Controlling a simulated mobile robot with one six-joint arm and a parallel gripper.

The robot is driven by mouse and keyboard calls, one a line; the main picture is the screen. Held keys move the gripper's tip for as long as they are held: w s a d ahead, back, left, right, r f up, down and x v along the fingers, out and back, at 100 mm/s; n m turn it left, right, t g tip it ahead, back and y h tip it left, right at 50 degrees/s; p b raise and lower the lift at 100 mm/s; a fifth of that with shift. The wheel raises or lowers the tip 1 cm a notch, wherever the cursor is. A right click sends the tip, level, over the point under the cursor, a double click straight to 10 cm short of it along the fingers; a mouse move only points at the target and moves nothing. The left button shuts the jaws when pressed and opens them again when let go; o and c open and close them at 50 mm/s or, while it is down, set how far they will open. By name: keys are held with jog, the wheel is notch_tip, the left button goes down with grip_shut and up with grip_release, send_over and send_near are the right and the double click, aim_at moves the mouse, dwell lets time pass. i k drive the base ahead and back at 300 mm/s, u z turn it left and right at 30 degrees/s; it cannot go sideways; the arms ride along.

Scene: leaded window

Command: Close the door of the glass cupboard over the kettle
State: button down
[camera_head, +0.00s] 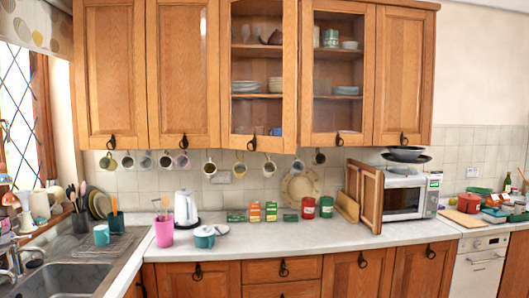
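The glass cupboard door (290,90) has a wooden frame and a dark ring handle (252,143) on its bottom rail. It looks ajar: its right edge stands out toward me and its bottom edge slants lower on the right. Behind it, the cupboard's shelves hold stacked dishes (246,87) and a blue cup. The white kettle (186,207) stands on the counter below and to the left of this door. My gripper is not in view.
A second glass door (368,80) to the right looks shut. Mugs (209,167) hang under the cupboards. A pink cup (164,232), a teal pot (204,237), tins and a microwave (405,195) stand on the counter. The counter's front middle is clear.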

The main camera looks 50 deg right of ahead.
aim_at(287, 143)
jog(key=z, duration=1)
jog(key=k, duration=0.15)
jog(key=u, duration=2.7)
jog(key=k, duration=0.6)
jog(key=z, duration=0.65)
jog(key=k, duration=0.7)
jog(key=z, duration=0.85)
jog(key=i, duration=0.75)
jog(key=z, duration=0.35)
jog(key=i, duration=1)
jog(key=u, duration=0.05)
